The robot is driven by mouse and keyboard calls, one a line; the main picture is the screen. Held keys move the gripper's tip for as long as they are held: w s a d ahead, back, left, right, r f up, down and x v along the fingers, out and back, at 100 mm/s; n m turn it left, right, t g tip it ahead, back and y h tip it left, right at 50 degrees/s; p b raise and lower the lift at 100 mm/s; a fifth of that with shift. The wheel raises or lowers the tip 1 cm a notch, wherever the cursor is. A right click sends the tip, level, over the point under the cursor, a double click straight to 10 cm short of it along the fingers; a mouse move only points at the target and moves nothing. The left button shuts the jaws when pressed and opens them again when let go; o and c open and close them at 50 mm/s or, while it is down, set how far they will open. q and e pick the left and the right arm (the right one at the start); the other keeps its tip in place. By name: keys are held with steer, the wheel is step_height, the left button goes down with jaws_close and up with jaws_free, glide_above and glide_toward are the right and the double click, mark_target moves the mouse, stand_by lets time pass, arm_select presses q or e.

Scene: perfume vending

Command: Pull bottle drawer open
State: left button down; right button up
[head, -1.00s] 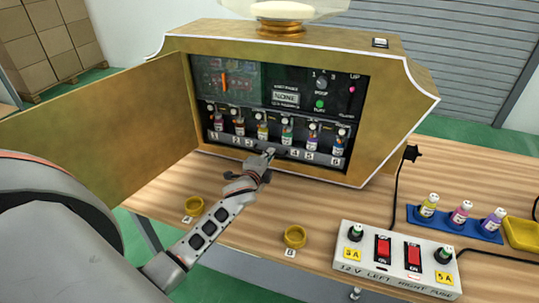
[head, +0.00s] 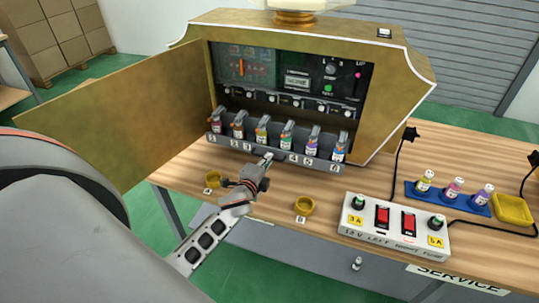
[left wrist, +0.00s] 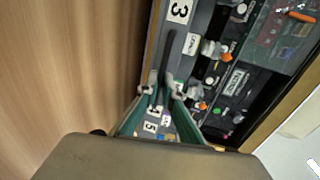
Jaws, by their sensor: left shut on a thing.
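The bottle drawer (head: 322,165) is a grey tray with a numbered front strip, carrying a row of several small bottles. It projects out of the gold vending machine's dark opening. My left gripper (head: 266,160) is at the middle of the drawer front, between the numbers 3 and 4, shut on the drawer's dark handle. In the left wrist view, the fingers (left wrist: 161,90) close around the dark handle bar (left wrist: 170,45) beside the 3 label. The fingertips partly hide the handle in the head view. My right gripper is not in view.
The machine's gold door (head: 125,115) stands open on the left. On the wooden table are two yellow rings, a switch box (head: 395,222) with red switches, a blue tray (head: 447,199) with 3 bottles and a yellow dish (head: 513,209). A cable runs behind the switch box.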

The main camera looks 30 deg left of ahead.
arm_select(q)
steer(key=shift+s, duration=0.15)
steer(key=c, duration=2.5)
jaws_free()
steer(key=v, duration=1.2)
steer(key=s+d+f+n+g+h, duration=0.4)
steer(key=s+d+f+n, duration=0.6)
steer(key=s+d+f, duration=0.5)
steer(key=s+d+h, duration=0.1)
steer(key=d+h, duration=0.1)
steer(key=d, duration=0.1)
steer(key=shift+f+n, duration=0.25)
steer(key=shift+n, duration=0.15)
